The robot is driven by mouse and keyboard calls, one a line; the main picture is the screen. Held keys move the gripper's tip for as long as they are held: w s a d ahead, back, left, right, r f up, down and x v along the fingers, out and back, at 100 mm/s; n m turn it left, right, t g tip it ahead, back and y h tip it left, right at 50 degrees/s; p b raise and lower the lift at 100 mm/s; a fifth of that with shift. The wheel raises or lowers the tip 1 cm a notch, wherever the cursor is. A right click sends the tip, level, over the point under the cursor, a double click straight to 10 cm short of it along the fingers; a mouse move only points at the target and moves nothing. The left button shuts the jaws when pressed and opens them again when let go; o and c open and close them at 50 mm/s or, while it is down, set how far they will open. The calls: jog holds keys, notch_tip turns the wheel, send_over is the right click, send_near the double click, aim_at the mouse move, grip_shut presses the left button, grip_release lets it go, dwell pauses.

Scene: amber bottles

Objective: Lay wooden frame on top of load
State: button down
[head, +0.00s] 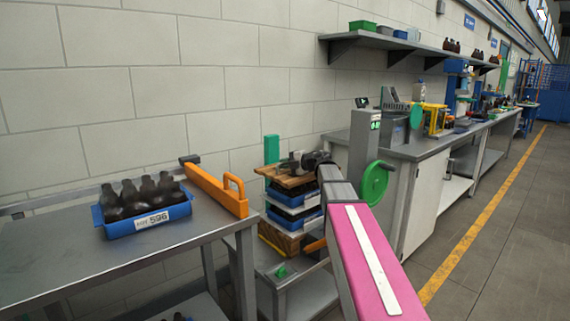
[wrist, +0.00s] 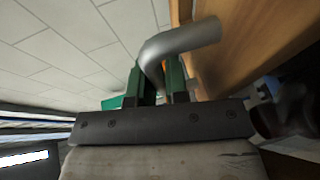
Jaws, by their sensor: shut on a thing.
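The wooden frame (head: 290,179) is a flat brown board at the top of the load in the head view. In the wrist view its brown wooden face (wrist: 250,50) fills the upper right, with a bent grey metal handle (wrist: 190,40) beside it. My gripper (head: 297,163) is shut on this handle, its green fingers (wrist: 160,85) on either side of it. The load is a stack of blue trays (head: 294,209) under the frame. The frame is over the stack; whether it rests fully on it is hard to tell. My arm hides the stack's right side.
A blue tray (head: 165,221) of dark bottles, labelled 596, stands on the left metal table (head: 60,265), with an orange handled bar (head: 215,189) at its right edge. A green post (head: 271,150) rises behind the stack. A grey workbench (head: 440,145) runs along the wall at right.

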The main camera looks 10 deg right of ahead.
jog(key=shift+f, duration=0.25)
jog(key=c, duration=1.1)
grip_release()
jog(key=shift+o, duration=0.2)
